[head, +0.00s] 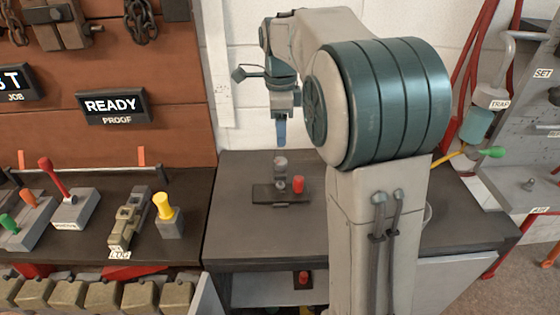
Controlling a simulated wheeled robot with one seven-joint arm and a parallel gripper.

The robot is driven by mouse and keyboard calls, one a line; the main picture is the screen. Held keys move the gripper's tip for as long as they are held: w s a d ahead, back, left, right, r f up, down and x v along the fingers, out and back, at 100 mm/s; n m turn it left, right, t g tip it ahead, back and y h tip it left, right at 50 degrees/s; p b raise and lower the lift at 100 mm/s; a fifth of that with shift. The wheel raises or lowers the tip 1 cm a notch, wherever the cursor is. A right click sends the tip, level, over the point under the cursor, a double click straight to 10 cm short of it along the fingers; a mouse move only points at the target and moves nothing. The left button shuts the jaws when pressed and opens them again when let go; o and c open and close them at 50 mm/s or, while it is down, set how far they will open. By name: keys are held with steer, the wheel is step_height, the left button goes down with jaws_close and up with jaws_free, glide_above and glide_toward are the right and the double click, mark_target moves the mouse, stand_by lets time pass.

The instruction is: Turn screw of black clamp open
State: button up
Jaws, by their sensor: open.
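A low dark fixture, which looks like the black clamp (268,194), sits on the dark bench top. An upright grey screw-like part with a rounded top (280,163) rises from its middle. A red cylinder (298,184) stands at its right side; I cannot tell whether it is attached. My gripper (281,138) is open and points down above the grey part, apart from it in the picture. The fingers are seen edge-on, and nothing shows between them.
The dark bench top (235,225) around the fixture is mostly clear. On the left bench stand a yellow-topped block (168,215), an olive block (128,220) and red and green levers. A grey perforated panel (525,120) stands at right. My arm hides the bench's right middle.

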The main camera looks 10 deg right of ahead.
mark_target(280, 161)
step_height(280, 161, down, 11)
steer(key=shift+r, duration=0.15)
steer(key=c, duration=1)
